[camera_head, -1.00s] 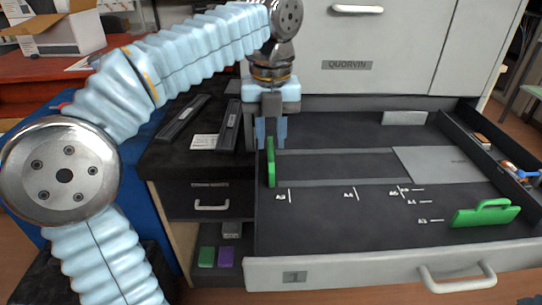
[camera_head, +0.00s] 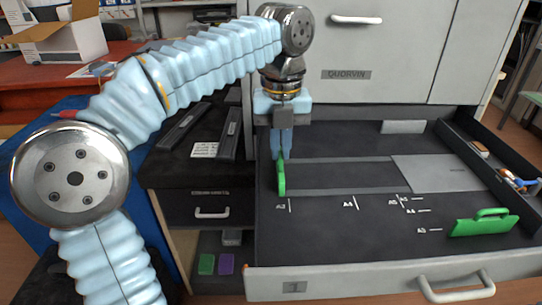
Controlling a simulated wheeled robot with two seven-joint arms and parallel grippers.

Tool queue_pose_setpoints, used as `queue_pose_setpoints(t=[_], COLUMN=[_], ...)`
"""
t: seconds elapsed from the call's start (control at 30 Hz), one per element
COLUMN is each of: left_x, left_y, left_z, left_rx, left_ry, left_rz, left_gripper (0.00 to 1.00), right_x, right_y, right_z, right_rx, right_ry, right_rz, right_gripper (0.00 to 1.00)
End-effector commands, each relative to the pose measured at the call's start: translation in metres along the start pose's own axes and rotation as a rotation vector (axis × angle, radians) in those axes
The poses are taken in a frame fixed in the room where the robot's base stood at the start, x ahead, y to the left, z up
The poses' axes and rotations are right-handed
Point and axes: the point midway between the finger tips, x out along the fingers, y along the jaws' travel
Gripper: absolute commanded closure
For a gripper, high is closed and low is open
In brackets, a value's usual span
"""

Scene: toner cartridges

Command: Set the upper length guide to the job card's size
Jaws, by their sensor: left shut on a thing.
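The open paper drawer (camera_head: 370,265) holds two green guides. The length guide (camera_head: 281,178) stands upright at the left, just by the A3 mark (camera_head: 289,205). My left gripper (camera_head: 282,155) comes down from above and is shut on the top of this guide. The A4 mark (camera_head: 355,202) and A5 mark (camera_head: 397,202) lie further right in the same row. The other green guide (camera_head: 484,224) sits at the right front, beside its own column of marks. A small white card (camera_head: 204,149) lies on the black side top; its writing is too small to read. My right gripper is not in view.
A grey plate (camera_head: 440,172) lies flat at the right of the drawer floor. The floor between the left guide and this plate is clear. Dark bars (camera_head: 183,126) lie on the side top. A side tray (camera_head: 490,160) holds small parts.

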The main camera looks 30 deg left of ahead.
Motion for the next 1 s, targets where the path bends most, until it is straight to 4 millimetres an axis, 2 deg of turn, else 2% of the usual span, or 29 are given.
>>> queue_pose_setpoints(t=[0.47, 1.0], left_x=[-0.002, 0.000], left_y=[-0.034, -0.072], left_z=[0.000, 0.000], left_rx=[0.002, 0.001], left_ry=[-0.001, -0.001], left_rz=[0.001, -0.002], left_gripper=[1.00, 1.00], right_x=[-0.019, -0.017], right_y=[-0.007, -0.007], right_z=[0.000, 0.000], right_rx=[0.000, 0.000], right_ry=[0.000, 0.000], right_rz=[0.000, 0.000], right_gripper=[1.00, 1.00])
